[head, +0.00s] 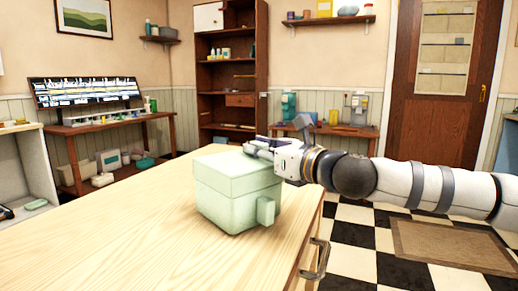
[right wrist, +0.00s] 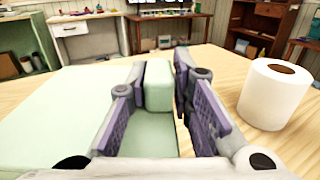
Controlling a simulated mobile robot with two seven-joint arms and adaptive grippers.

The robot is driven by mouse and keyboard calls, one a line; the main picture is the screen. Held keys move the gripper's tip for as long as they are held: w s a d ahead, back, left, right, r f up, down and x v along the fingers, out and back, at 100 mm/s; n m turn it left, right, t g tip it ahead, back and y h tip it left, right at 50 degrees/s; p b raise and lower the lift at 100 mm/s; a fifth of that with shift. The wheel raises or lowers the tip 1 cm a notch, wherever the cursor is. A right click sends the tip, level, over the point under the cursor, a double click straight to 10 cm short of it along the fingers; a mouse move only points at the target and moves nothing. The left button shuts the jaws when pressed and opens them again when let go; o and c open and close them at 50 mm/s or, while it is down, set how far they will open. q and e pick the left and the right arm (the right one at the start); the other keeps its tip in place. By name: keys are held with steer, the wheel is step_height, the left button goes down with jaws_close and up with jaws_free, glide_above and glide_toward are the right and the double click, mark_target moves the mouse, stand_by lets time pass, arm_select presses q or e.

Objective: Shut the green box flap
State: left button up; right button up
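The pale green box (head: 238,201) stands upright on the wooden table. Its lid-like top flap (head: 232,168) lies about level over the body in the head view. A small green block (head: 266,211) sticks out from its near right side. My right gripper (head: 256,148) is at the top rear edge of the box. In the right wrist view my right gripper (right wrist: 160,72) has its fingers apart, with a green block (right wrist: 158,88) showing between them. Whether the fingers touch it cannot be told. A wide green surface (right wrist: 60,115) fills the left of that view. My left gripper is not in view.
A white paper roll (right wrist: 274,94) stands on the table to the right of the fingers in the right wrist view. The wooden table (head: 90,235) is bare left of the box. A metal handle (head: 315,258) sticks out at its right edge.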

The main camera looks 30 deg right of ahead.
steer(key=shift+o, duration=1.1)
steer(key=s+d, duration=0.1)
steer(key=s, duration=1.1)
steer(key=shift+d, duration=0.4)
steer(key=shift+r, duration=0.1)
